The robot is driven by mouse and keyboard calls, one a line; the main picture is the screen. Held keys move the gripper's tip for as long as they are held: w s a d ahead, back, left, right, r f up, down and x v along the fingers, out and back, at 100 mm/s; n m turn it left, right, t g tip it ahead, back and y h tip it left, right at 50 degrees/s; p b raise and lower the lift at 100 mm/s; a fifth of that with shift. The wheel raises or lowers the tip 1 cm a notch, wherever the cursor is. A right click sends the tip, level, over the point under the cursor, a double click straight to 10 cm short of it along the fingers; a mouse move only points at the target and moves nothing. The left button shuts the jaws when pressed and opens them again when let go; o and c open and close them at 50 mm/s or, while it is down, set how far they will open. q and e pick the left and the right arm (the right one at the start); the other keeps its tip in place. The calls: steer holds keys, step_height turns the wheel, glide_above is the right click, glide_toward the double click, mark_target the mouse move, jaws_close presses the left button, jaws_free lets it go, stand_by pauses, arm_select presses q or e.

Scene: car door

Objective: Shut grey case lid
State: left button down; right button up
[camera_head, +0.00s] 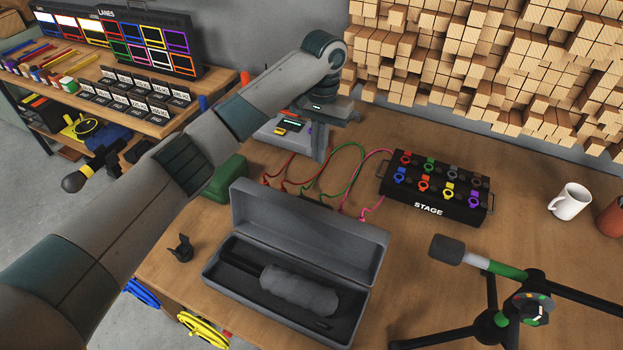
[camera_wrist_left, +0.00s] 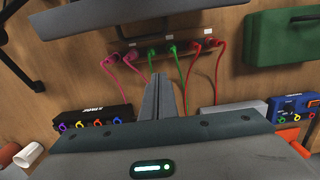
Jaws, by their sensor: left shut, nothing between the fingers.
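The grey case (camera_head: 215,266) stands open on the table in the head view. Its lid (camera_head: 310,237) is raised at the case's far side, leaning back. A microphone with a grey fuzzy head (camera_head: 300,291) lies inside. My left gripper (camera_head: 318,158) is behind the lid, above the table, pointing down and apart from the lid. In the left wrist view its fingers (camera_wrist_left: 167,98) are together with nothing between them. A grey edge, apparently the lid (camera_wrist_left: 130,18), crosses the top of that view. My right gripper is not in view.
A black STAGE box (camera_head: 435,188) stands to the right, with coloured cables (camera_head: 330,172) behind the lid. A green case (camera_head: 228,178) is left of the lid. A black tripod (camera_head: 537,283) stands front right, a mug (camera_head: 569,201) further right. A small black clip (camera_head: 181,248) lies left.

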arm_select(q)
steer(key=s+a+f+p, duration=0.1)
steer(key=s+f+p, duration=0.3)
steer(key=f, duration=0.4)
steer(key=shift+s+a+p, duration=0.2)
steer(key=shift+a+p, duration=0.2)
steer(key=shift+p, duration=0.5)
steer(key=shift+w, duration=0.1)
stand_by(0.4)
